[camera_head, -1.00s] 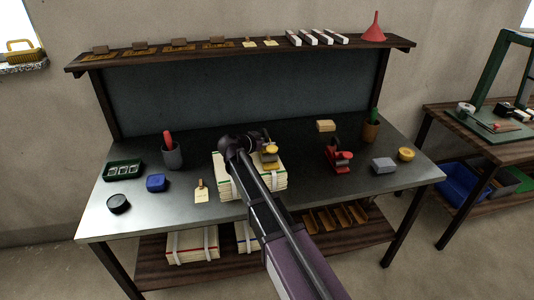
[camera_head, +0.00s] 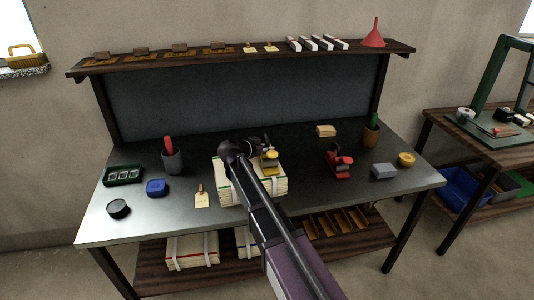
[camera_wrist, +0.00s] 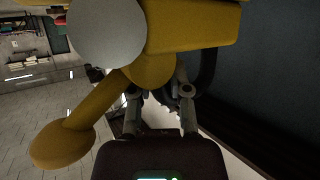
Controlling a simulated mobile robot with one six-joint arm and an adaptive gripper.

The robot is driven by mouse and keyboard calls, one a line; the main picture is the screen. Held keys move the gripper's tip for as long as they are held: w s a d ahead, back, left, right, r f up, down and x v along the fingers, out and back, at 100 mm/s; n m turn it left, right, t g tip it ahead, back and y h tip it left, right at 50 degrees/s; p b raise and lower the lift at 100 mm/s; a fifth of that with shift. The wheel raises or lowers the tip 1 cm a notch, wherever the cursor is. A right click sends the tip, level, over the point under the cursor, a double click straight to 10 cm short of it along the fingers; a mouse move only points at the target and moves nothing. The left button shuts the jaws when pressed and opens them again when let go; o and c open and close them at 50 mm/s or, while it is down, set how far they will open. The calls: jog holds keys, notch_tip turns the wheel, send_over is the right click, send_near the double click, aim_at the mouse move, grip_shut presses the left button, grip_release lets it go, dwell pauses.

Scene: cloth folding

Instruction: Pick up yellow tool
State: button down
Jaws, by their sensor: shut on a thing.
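The yellow tool (camera_head: 269,160) shows at the top of the paper stack in the middle of the bench, with a rounded light-coloured part on it. Whether it rests on the stack or hangs just above it, I cannot tell. My gripper (camera_head: 258,145) is beside it, partly hidden by my own arm. In the wrist view the yellow tool (camera_wrist: 190,30) fills the upper middle, with a yellow knobbed lever (camera_wrist: 62,143) reaching down left. My gripper (camera_wrist: 160,97) is shut on its narrow part; the contact is partly hidden.
The paper stack (camera_head: 228,189) lies under the tool. A red tool (camera_head: 340,162) stands to its right, near a grey block (camera_head: 383,172) and a yellow tin (camera_head: 406,159). A cup (camera_head: 172,160) and a blue box (camera_head: 156,188) stand left. A shelf (camera_head: 230,58) runs above the back.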

aim_at(267, 145)
jog(key=shift+r, duration=0.2)
jog(key=shift+r+p, duration=1.6)
jog(key=shift+p, duration=0.2)
jog(key=shift+s, duration=0.2)
jog(key=s+d+r+p, duration=0.1)
jog(key=s+d, duration=0.1)
jog(key=s, duration=1.3)
jog(key=shift+s+d+r, duration=0.2)
jog(key=shift+a, duration=0.1)
